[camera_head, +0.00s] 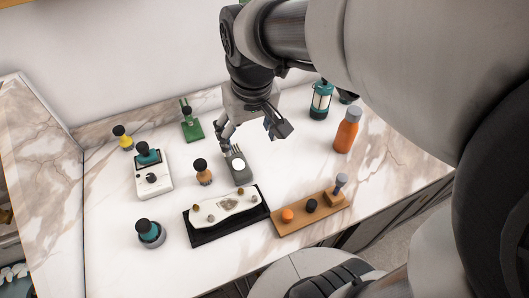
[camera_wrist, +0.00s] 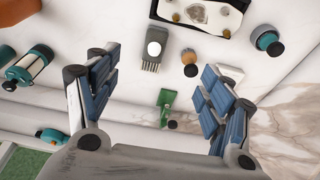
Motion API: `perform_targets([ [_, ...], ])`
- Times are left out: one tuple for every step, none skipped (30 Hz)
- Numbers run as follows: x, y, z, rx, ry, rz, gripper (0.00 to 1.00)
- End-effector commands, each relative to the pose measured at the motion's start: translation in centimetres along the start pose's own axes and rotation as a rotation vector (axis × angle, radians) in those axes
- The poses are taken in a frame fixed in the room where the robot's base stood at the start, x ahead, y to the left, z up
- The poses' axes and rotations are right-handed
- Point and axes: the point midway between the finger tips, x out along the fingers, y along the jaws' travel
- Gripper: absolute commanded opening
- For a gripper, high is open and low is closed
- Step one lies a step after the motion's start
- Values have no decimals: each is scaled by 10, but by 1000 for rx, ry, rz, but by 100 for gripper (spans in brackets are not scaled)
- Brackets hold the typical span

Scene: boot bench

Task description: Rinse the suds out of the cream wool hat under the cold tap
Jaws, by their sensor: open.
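I see no cream wool hat and no tap in either view. My gripper (camera_head: 252,135) is open and empty above the back middle of the marble counter (camera_head: 110,215). Its two blue-padded fingers stand wide apart in the wrist view (camera_wrist: 160,68). In the head view, a grey brush-like tool (camera_head: 240,176) with a white round spot lies just below and in front of it. The tool also shows beyond the fingers in the wrist view (camera_wrist: 151,66). A cream slab (camera_head: 210,213) with small stones lies in a black tray (camera_head: 198,239) at the front.
A black-knobbed wooden brush (camera_head: 203,174) stands left of the grey tool. A green stand (camera_head: 193,130), white dial device (camera_head: 153,181) and teal pot (camera_head: 151,236) are left. An orange bottle (camera_head: 346,133), teal lantern (camera_head: 320,103) and wooden board (camera_head: 290,229) are right. The back wall is close.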

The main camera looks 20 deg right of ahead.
Motion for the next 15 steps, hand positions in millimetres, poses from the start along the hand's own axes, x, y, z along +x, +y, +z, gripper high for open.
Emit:
perform_targets([
  [-16,0,20,0,34,0,74],
  [-22,0,31,0,49,0,74],
  [-29,-1,46,0,69,0,74],
  [-34,-1,56,0,83,0,74],
  [-37,-1,67,0,96,0,74],
  [-40,-1,80,0,114,0,74],
  [-42,-1,89,0,126,0,74],
  [-43,-1,97,1,137,0,74],
  [-44,-1,106,1,149,0,74],
  [-44,-1,113,1,158,0,74],
  [-45,-1,118,1,165,0,74],
  [-44,-1,124,1,173,0,74],
  [-44,-1,127,1,178,0,74],
  [-44,-1,130,1,181,0,74],
  [-44,-1,133,1,185,0,74],
])
